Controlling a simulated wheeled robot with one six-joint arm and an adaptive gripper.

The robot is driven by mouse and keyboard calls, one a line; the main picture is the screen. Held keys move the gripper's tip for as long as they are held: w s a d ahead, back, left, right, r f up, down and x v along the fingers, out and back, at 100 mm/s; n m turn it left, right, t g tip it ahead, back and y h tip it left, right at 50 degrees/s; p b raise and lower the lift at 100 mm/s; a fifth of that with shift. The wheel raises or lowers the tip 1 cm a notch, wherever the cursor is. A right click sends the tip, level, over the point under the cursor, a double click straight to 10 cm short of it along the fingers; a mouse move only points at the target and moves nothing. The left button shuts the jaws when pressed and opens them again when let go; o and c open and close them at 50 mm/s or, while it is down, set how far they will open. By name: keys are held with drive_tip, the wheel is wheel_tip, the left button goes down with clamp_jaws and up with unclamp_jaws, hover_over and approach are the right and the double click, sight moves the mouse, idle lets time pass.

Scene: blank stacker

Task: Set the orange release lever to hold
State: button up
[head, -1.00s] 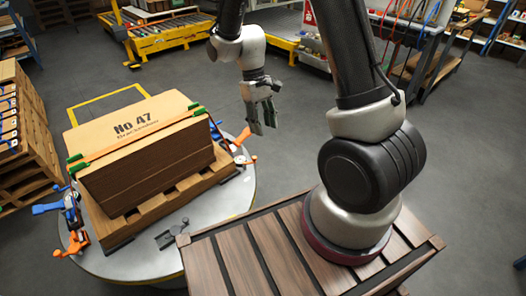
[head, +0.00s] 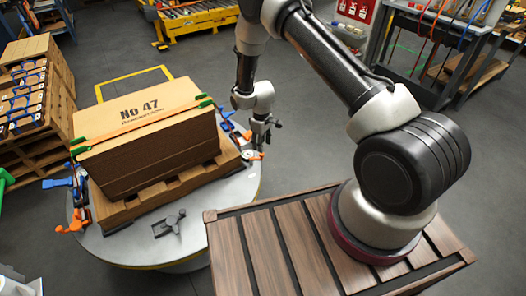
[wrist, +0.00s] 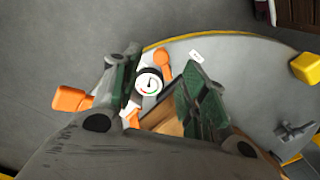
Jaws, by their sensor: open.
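My gripper (head: 265,134) is open and empty, low over the right edge of the round table, by the orange and blue hardware there. In the wrist view its two dark green finger pads (wrist: 160,88) stand apart, with a round dial (wrist: 149,82) between them. An orange round-ended lever (wrist: 164,58) shows just beyond the dial. A second orange handle (wrist: 72,99) sticks out past the left finger. In the head view an orange end (head: 257,156) shows just below the gripper. I cannot tell which orange part is the release lever or its setting.
A strapped cardboard stack (head: 150,135) marked "NO 47" sits on a wooden pallet (head: 180,183) on the round grey table (head: 215,205). More orange and blue clamps (head: 72,222) are at its left. A small grey part (head: 170,224) lies in front. A yellow block (wrist: 306,68) is at the wrist view's right.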

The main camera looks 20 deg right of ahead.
wheel_tip(320, 180, down, 6)
drive_tip(key=shift+r, duration=0.25)
clamp_jaws()
